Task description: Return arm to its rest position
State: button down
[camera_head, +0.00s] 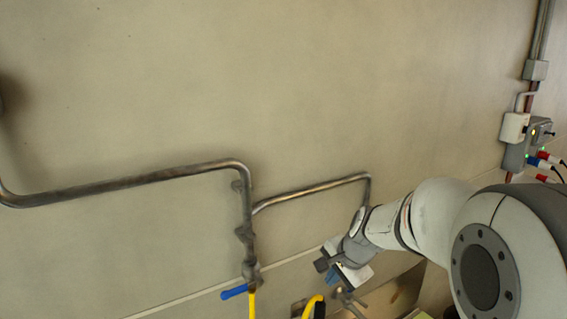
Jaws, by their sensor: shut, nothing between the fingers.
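My white and grey arm reaches in from the right edge, its large joint in the lower right corner. My gripper (338,274) is at the arm's far end, low and right of centre, in front of the wall. It is small in this view and partly hidden by its own wrist. It is shut, and I see nothing held in it. It is close to the lower pipework, but I cannot tell if it touches anything.
A metal pipe (140,182) runs along the wall and drops to a valve with a blue handle (234,291) and yellow hose (252,304). Electrical boxes (518,140) are at right. The upper wall is bare.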

jog(key=s+d+r+n+h+p, duration=0.1)
jog(key=s+r+n, duration=0.25)
jog(key=s, duration=0.35)
jog(key=s+d+r+n+h, duration=0.15)
jog(key=s+n, duration=0.25)
jog(key=s, duration=0.4)
jog(key=s+d+r+n+p, duration=0.1)
jog(key=s+r+n, duration=0.2)
jog(key=s, duration=0.4)
notch_tip(320, 180, down, 7)
jog(key=g+b, duration=0.1)
jog(key=b, duration=0.3)
jog(key=shift+s+r+b, duration=0.2)
jog(key=shift+b, duration=0.2)
